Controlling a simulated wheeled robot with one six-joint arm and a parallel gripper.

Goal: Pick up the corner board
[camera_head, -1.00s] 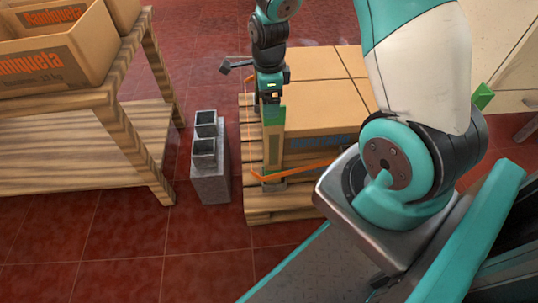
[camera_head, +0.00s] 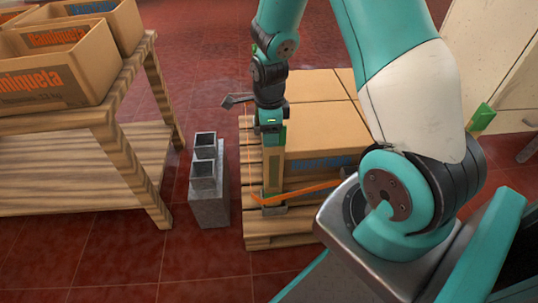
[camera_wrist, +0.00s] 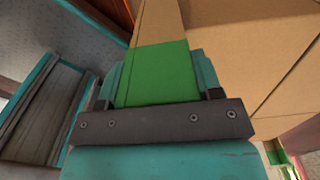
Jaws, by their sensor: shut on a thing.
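The corner board (camera_head: 272,160) is a tall tan strip with a green top end, standing upright at the near left corner of the boxes (camera_head: 318,132) on the pallet. My gripper (camera_head: 271,126) is over its top, pointing down. In the wrist view, my gripper (camera_wrist: 161,78) is shut on the green end of the corner board (camera_wrist: 158,62), a finger at each side. The board's tan length runs away beyond the green. An orange strap (camera_head: 310,188) passes low around the load near the board's foot.
The wooden pallet (camera_head: 262,240) is under the boxes. A grey concrete block (camera_head: 208,205) stands on the red floor left of it. A wooden table (camera_head: 60,125) with open cartons (camera_head: 65,75) is further left. A pale cabinet (camera_head: 500,70) is at the right.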

